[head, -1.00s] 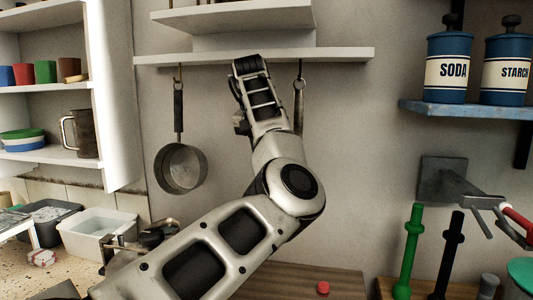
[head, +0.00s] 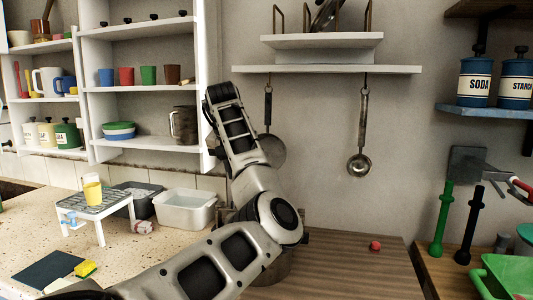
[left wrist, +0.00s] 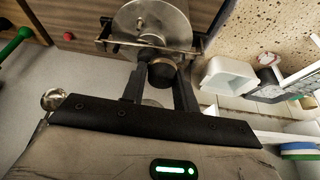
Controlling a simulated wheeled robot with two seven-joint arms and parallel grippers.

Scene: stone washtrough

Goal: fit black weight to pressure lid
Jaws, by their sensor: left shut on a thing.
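My left gripper (left wrist: 160,68) is shut on the black weight (left wrist: 162,74), a short dark cylinder with a brownish rim, between its two fingers. Beyond it in the left wrist view is the pressure lid (left wrist: 150,14), a round silver disc with a metal bar along its near side. The weight overlaps the lid's near edge in that picture; I cannot tell whether they touch. In the head view my left arm covers the gripper and the weight. Part of a metal pot (head: 278,268) shows beside the arm on the wooden counter. My right gripper is not in view.
A white tub (head: 186,212), a dark tub (head: 138,203) and a small white stand with a yellow cup (head: 92,190) are at left. A red knob (head: 375,245) lies on the wooden counter (head: 350,270). Green and black posts and a green crate stand at right.

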